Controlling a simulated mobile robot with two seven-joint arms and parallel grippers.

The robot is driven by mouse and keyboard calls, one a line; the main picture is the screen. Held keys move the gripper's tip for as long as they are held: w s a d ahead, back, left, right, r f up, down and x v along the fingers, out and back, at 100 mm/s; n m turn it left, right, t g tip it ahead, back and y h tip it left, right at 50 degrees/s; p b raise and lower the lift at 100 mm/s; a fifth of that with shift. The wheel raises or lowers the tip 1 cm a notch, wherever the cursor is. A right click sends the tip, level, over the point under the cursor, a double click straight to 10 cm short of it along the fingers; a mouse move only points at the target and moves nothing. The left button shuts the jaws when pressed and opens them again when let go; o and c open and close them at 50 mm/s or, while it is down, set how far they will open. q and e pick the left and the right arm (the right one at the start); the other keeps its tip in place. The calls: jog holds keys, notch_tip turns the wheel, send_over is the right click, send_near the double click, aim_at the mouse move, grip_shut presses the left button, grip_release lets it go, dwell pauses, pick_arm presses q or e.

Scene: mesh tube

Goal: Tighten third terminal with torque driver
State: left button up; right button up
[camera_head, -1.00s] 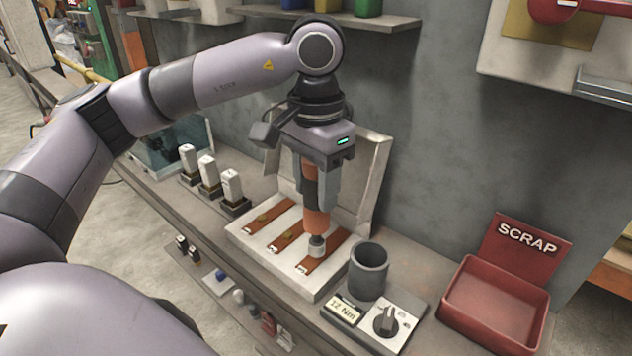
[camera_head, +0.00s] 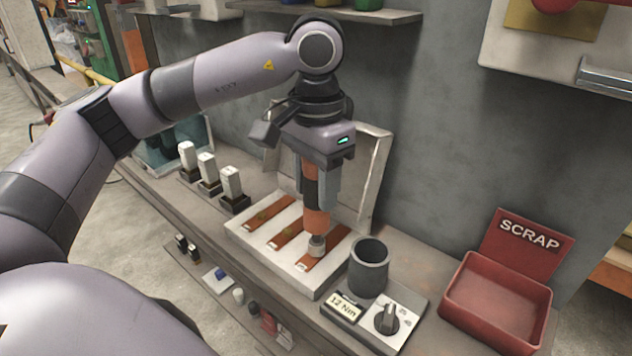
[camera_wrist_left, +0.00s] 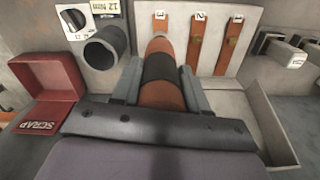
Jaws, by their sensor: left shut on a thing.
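The torque driver (camera_head: 317,222) is orange with a black band and a grey socket at its lower end. My left gripper (camera_head: 318,190) is shut around its body and holds it upright. The socket is over the third copper bar (camera_head: 332,245) and hides the terminal there; I cannot tell how firmly it touches. The first bar (camera_head: 268,216) and second bar (camera_head: 287,235) lie beside it on the white tray (camera_head: 262,254). In the left wrist view the driver (camera_wrist_left: 160,68) lies between the fingers, in line with the bar labelled 3 (camera_wrist_left: 160,22). My right gripper is not in view.
A grey cup (camera_head: 368,272) stands empty right of the tray, close to the driver. Beside it are a 12 Nm display (camera_head: 344,307) and a dial (camera_head: 386,320). A red scrap bin (camera_head: 497,305) is at the right. Three white-topped blocks (camera_head: 208,170) stand at the left.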

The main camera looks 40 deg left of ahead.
pick_arm(q)
jog(key=shift+f+b, duration=0.25)
jog(key=shift+b, duration=0.4)
dwell(1.0)
